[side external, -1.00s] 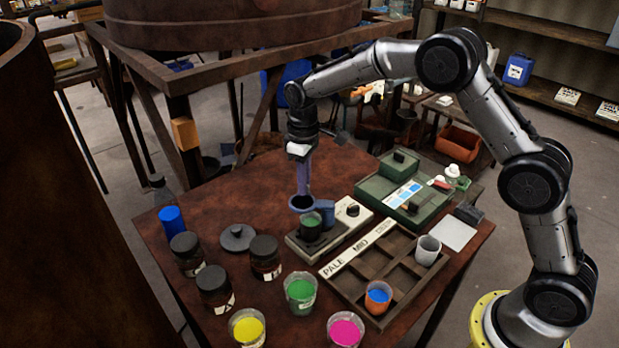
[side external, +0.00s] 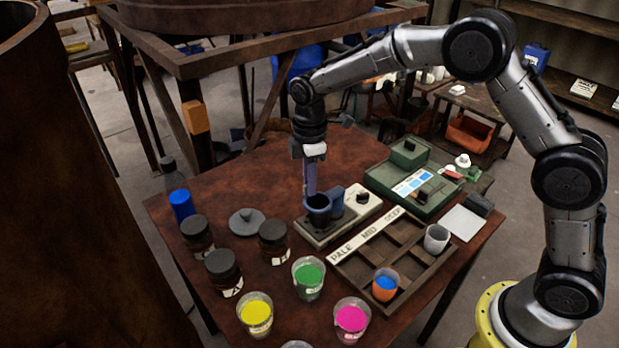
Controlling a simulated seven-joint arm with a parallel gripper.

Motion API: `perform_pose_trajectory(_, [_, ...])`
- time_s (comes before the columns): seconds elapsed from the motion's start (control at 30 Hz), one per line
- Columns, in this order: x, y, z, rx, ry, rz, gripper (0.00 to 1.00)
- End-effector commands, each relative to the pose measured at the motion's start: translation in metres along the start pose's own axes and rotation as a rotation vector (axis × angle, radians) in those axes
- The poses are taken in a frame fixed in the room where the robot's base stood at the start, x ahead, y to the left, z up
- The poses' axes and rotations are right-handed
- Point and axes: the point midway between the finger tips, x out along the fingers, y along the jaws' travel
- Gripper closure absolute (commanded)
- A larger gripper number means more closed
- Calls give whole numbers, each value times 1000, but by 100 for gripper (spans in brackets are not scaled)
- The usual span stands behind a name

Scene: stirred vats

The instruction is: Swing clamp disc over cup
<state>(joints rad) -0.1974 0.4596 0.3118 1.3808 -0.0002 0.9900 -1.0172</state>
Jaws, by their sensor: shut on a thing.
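The clamp disc (side external: 318,202) is a dark blue ring-like piece beside a blue post (side external: 337,196) on the pale stirrer base (side external: 322,234). It sits over the dark cup (side external: 319,216), which it largely covers; the green contents are hidden. A bluish-purple upright bar (side external: 310,180) rises from the disc to my gripper (side external: 314,157). My gripper points down and is shut on this bar, above the cup. Whether the disc touches the cup rim I cannot tell.
Dark jars (side external: 222,270) and cups of green (side external: 308,277), yellow (side external: 255,315) and pink (side external: 351,320) stand in front. The table's back left is clear.

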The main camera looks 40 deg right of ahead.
Motion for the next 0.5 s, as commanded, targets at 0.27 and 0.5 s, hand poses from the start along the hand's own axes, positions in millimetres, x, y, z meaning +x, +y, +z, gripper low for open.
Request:
perform_pose_trajectory(0.27, [-2, -3, -1, -54, 3, 3, 100])
perform_pose_trajectory(0.5, [-2, -4, -1, -60, 2, 2, 100])
